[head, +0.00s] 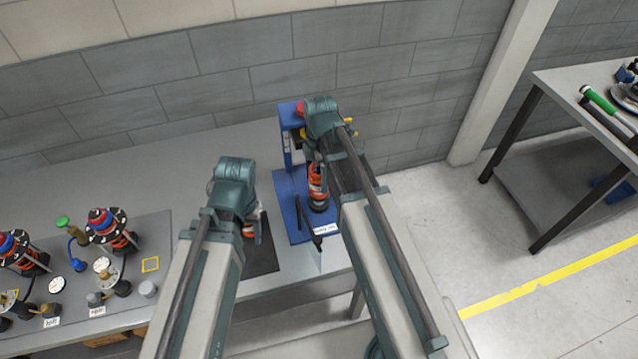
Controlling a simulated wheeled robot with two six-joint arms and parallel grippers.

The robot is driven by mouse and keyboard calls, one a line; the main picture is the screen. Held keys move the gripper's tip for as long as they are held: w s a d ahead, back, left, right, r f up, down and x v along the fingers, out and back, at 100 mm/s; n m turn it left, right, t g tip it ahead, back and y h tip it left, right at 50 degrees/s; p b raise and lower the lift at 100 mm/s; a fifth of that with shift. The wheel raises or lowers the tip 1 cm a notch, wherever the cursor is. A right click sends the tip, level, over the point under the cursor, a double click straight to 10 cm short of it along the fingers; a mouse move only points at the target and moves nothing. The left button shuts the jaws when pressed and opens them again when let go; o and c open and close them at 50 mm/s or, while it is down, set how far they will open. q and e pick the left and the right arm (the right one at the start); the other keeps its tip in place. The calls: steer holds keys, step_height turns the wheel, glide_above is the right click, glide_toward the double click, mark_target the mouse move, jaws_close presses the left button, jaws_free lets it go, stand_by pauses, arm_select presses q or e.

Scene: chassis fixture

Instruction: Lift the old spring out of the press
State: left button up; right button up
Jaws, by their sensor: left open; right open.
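The blue spring press (287,185) stands on the bench with an upright frame at the back and a labelled base. An orange spring (317,182) stands upright in it, partly covered by my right arm. My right gripper (318,158) is at the upper end of this spring, open; its fingers are largely hidden by its wrist, so contact is unclear. My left gripper (257,214) is open, left of the press above a dark mat (264,258). An orange and white part (250,231) shows just below it, mostly hidden.
On the left, a grey mat (160,232) carries spring assemblies (108,230), a green-topped tool (63,222) and several small labelled parts. A second table (560,80) with a green-handled tool (600,100) stands at right. Bench behind my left gripper is clear.

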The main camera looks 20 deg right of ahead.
step_height(320, 180, down, 4)
steer(key=b, duration=0.2)
steer(key=shift+a+r+b, duration=0.1)
steer(key=shift+r+b, duration=0.1)
steer(key=shift+b, duration=0.15)
steer(key=shift+r, duration=0.1)
jaws_close()
